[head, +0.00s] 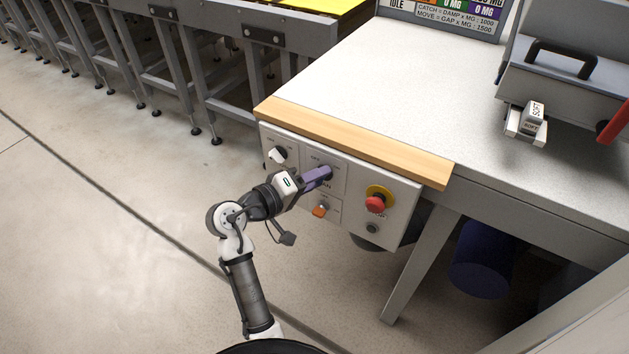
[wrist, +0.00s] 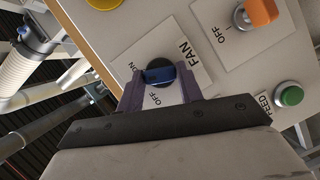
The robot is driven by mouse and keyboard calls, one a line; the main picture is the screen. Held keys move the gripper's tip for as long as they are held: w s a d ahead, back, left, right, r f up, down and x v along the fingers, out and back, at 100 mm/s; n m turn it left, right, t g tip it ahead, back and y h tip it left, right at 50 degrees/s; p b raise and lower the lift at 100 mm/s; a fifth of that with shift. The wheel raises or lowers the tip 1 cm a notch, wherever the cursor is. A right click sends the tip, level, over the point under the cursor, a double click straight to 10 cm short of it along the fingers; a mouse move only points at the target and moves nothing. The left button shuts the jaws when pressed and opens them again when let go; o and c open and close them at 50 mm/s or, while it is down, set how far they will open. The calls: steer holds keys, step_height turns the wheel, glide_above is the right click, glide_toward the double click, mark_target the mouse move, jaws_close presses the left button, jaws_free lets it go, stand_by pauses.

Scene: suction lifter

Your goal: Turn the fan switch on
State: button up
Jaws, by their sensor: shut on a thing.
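The fan switch (wrist: 160,75) is a dark round knob with a blue bar handle, on a white plate marked FAN, ON and OFF. In the wrist view its bar lies nearly crosswise between my two purple fingers. I cannot tell which mark it points at. My gripper (wrist: 160,84) is shut on the switch, a finger at each end of the bar. In the head view my gripper (head: 325,173) reaches the control panel (head: 393,222) from the left, and its fingers hide the switch.
Close by on the panel are a white knob (head: 278,154), an orange switch (head: 320,210) and a red emergency button (head: 375,203). A green FEED button (wrist: 290,95) shows in the wrist view. A wooden edge (head: 350,140) runs above the panel. The floor at left is clear.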

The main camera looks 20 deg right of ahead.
steer(key=shift+r+m+t+y+b, duration=0.1)
steer(key=shift+m+t+y+b, duration=0.35)
steer(key=shift+m+y, duration=0.85)
steer(key=shift+m+h, duration=0.4)
steer(key=shift+m, duration=0.1)
steer(key=o, duration=1)
steer(key=shift+c, duration=0.2)
steer(key=shift+s, duration=0.1)
steer(key=b+v, duration=0.1)
steer(key=v, duration=1.2)
steer(key=shift+a+r+b, duration=0.2)
steer(key=shift+a+b, duration=0.1)
steer(key=shift+a, duration=0.05)
